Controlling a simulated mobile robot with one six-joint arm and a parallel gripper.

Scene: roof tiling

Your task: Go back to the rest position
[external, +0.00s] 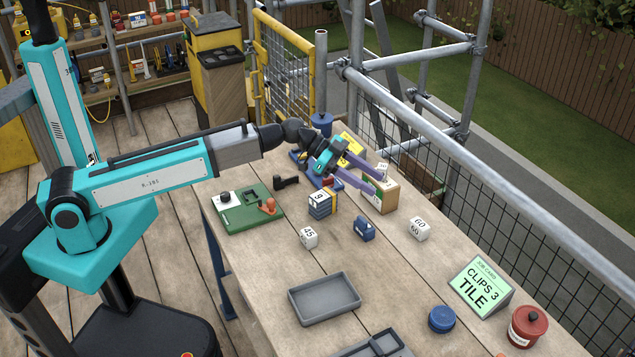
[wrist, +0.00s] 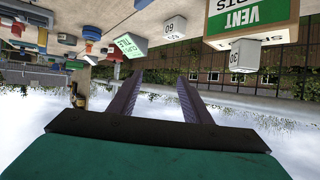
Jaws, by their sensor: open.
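My gripper (external: 378,186) is open above the far part of the wooden bench, its two purple fingers spread. In the external view the fingers overlap a small box with a green front (external: 386,198); I cannot tell the gap between them. In the wrist view, which is upside down, nothing is between the fingers (wrist: 160,75). The green-labelled VENT box (wrist: 248,18) shows there at the upper right. My arm reaches out over the bench from the left.
The bench holds white cubes marked 60 (external: 418,229) and 45 (external: 309,237), a numbered block (external: 321,206), a blue item (external: 363,229), a green board (external: 243,219), a grey tray (external: 324,309), a job card (external: 481,286) and a red pot (external: 527,327). Scaffold rails (external: 420,102) run along its right.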

